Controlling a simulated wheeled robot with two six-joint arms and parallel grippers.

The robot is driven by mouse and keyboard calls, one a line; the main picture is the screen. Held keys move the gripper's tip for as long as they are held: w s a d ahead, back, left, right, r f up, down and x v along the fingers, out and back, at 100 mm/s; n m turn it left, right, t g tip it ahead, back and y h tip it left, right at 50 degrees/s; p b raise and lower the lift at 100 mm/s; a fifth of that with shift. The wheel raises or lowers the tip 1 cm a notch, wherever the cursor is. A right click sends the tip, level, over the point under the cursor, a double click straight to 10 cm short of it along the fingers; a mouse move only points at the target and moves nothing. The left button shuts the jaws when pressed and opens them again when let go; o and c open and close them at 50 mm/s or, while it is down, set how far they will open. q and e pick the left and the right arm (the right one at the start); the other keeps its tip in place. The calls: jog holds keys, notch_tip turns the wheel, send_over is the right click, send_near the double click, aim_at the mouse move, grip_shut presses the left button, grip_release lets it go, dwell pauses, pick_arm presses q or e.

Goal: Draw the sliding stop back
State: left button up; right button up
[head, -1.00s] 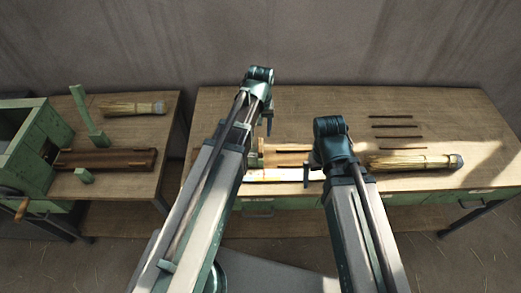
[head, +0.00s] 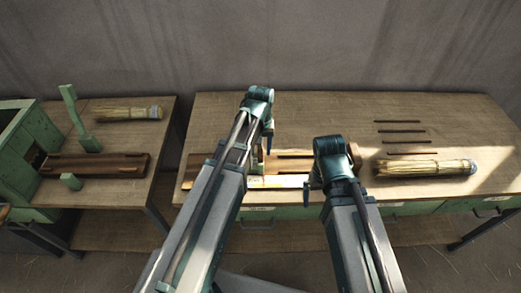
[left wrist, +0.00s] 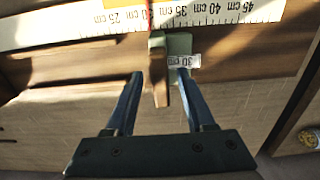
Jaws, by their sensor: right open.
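The sliding stop (left wrist: 178,45) is a green block with an upright brown wooden tab (left wrist: 160,85), set by a printed white scale (left wrist: 210,15) in the left wrist view. A small "30 cm" label is beside it. My left gripper (left wrist: 160,80) is open, with one blue finger on each side of the tab. Whether either finger touches it I cannot tell. In the head view my left gripper (head: 268,143) is over the slotted board by the scale (head: 275,182), and the arm hides much of the stop. My right gripper (head: 313,183) is open over the board's right part.
A straw broom bundle (head: 425,168) lies at the right of the bench (head: 470,125), with several dark slots behind it. On the left bench are another bundle (head: 127,113), a brown trough (head: 100,163) and a green machine (head: 30,150). The rear of the main bench is clear.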

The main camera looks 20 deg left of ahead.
pick_arm(q)
grip_shut()
dwell(1.2)
